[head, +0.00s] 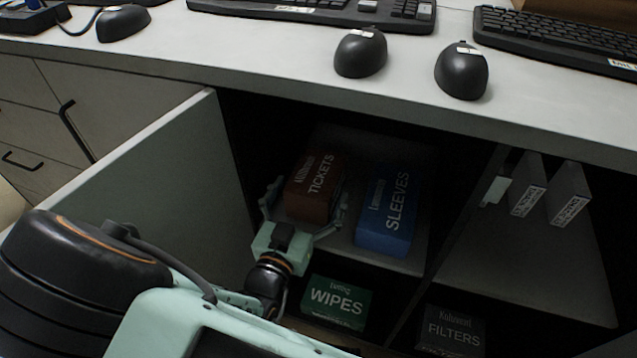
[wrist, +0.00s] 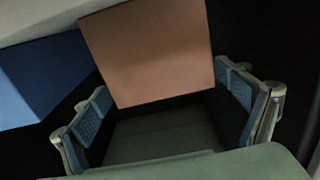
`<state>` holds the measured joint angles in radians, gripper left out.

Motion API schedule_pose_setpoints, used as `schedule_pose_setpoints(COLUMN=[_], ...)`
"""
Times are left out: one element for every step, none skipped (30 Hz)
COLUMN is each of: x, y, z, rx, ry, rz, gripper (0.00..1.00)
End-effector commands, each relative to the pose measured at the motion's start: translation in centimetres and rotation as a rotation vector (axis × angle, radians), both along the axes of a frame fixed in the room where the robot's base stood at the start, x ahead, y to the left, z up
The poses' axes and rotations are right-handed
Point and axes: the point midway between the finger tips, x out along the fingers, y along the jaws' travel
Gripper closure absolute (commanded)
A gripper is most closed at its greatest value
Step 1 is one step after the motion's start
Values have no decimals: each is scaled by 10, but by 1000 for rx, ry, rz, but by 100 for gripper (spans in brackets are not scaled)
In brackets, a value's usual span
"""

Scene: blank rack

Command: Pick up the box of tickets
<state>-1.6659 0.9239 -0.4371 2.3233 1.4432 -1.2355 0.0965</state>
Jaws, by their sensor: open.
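The box of tickets (head: 316,184) is a red-brown box marked "TICKETS" on the upper shelf inside the open cabinet. In the wrist view its plain brown face (wrist: 150,52) is straight ahead, tilted slightly. My gripper (head: 303,205) is open in front of the box, with one finger to each side of it in the head view. In the wrist view the blue-padded fingers (wrist: 168,112) are apart, and the box face lies beyond and between them. I cannot tell whether either finger touches the box.
A blue "SLEEVES" box (head: 388,212) stands close to the right of the tickets. A green "WIPES" box (head: 337,302) and a dark "FILTERS" box (head: 452,330) are below. The open cabinet door (head: 160,190) is at left, the desk edge (head: 330,98) above. A divider stands to the right.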

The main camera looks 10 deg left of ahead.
Motion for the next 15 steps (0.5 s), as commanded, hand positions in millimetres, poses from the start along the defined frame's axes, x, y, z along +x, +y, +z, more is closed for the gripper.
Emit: schedule_pose_setpoints(x=[6,9,14,19,24,30,35,39,44,47,50,52,53,53,54], y=[0,-1,0,0,0,1,1,0,0,-1,-1,-1,-1,-1,-1], z=[-1,-1,-1,-1,0,0,1,1,1,1,1,2,2,2,3], rx=[1,1,1,1,1,1,2,1,1,1,0,0,0,0,0], ry=[-1,-1,-1,-1,-2,-1,-2,-1,0,0,0,0,0,0,1], rz=[-2,-2,-2,-2,-3,-2,-2,-2,-2,-3,-2,-1,0,0,0], gripper=[7,7,7,7,7,7,7,7,7,7,7,7,7,7,7])
